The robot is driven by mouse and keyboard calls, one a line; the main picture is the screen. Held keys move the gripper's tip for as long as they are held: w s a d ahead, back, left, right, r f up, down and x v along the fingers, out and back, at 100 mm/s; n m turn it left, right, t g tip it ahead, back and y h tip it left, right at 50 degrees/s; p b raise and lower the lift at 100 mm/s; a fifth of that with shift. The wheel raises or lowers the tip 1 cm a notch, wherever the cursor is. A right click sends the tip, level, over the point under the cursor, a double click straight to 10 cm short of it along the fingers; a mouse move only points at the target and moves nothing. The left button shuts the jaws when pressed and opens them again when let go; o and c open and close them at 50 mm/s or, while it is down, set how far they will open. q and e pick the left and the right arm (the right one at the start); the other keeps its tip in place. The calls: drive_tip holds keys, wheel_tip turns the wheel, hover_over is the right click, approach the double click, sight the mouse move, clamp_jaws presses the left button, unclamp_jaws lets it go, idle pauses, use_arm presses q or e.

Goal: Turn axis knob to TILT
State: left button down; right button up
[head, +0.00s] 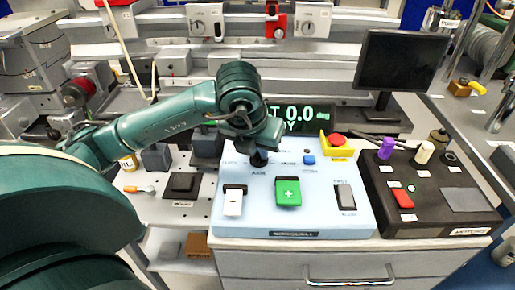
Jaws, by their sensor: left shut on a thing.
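The axis knob (259,158) is a dark round knob on the upper left of the pale blue control panel (315,212). Labels stand around it, and they are too small to read surely. My left gripper (258,148) points down from above and is shut on the knob. The gripper and wrist hide most of the knob, and its pointer is not visible. A display (300,116) behind the panel shows green text with "0.0 deg", partly hidden by my arm. My right gripper is not in view.
The panel also carries a green button (288,192), a white switch (233,201), a grey rocker (345,197), a blue button (309,160) and a red emergency button (336,140). A dark control box (430,222) stands at the right. A black monitor (400,62) stands behind.

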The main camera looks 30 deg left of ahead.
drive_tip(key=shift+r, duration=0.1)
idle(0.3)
use_arm(q)
drive_tip(key=c, duration=1.4)
unclamp_jaws()
drive_tip(key=shift+c, duration=0.2)
drive_tip(key=p+v, duration=0.3)
drive_tip(key=v, duration=1)
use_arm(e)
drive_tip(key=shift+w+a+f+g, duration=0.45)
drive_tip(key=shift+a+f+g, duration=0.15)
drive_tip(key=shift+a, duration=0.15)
use_arm(q)
drive_tip(key=shift+w+r, duration=0.1)
drive_tip(key=shift+r, duration=0.05)
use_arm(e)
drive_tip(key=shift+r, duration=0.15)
